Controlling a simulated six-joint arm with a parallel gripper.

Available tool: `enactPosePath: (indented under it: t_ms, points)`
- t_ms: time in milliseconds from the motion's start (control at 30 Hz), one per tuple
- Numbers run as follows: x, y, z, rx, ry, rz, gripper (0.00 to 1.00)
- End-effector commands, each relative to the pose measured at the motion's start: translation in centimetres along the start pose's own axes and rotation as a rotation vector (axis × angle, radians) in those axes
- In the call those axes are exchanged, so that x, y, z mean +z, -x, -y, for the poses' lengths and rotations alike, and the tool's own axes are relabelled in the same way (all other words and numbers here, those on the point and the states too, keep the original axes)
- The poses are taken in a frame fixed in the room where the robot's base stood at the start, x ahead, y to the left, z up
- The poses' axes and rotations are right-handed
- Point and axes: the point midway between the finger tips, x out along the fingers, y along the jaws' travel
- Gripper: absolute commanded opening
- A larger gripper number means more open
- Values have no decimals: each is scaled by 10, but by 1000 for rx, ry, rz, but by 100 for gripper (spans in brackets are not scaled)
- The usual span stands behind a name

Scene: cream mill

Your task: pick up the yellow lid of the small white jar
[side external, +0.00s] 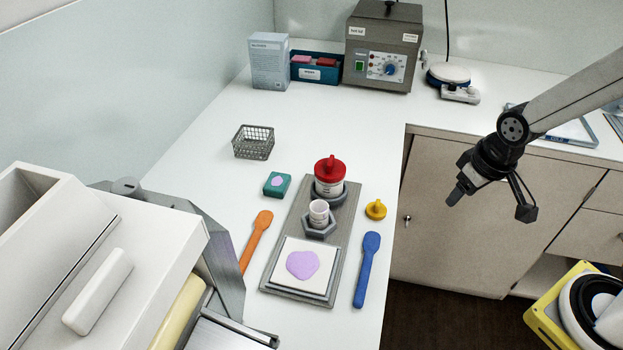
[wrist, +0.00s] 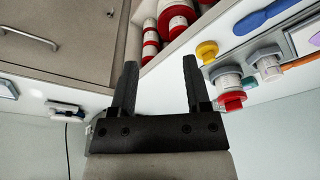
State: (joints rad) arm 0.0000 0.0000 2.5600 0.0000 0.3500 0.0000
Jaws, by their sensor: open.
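The yellow lid (side external: 376,209) lies on the white counter, right of the grey tray and apart from the jars. It also shows in the wrist view (wrist: 207,51). The small white jar (side external: 319,213) stands uncovered in a grey hexagonal holder on the tray. A larger white jar (side external: 329,187) with a red lid (side external: 330,168) stands behind it. My gripper (side external: 494,207) is up in the air in front of the cabinet, right of the counter edge and well away from the lid. In the wrist view its two black fingers (wrist: 157,77) are spread with nothing between them.
A blue spatula (side external: 367,270) lies in front of the lid; an orange spatula (side external: 256,241) lies left of the tray (side external: 296,224). A teal block (side external: 278,184) and wire basket (side external: 253,143) stand further left. A large white machine (side external: 100,265) fills the front left. The counter behind the lid is clear.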

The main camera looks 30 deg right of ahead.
Motion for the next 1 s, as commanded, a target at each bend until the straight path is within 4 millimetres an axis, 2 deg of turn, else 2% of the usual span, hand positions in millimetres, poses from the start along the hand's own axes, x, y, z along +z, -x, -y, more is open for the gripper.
enactPosePath:
  t_ms: [33,67,100,167,467,633,767,1000]
  points:
    - [0,0,0,0,0,0,62]
    - [0,0,0,0,0,0,68]
    - [0,0,0,0,0,0,81]
    - [0,0,0,0,0,0,100]
    - [0,0,0,-1,-10,0,100]
    - [-4,-2,3,-13,-101,2,100]
    - [-10,-5,8,-33,-263,9,100]
    - [-27,-14,21,-85,-718,38,100]
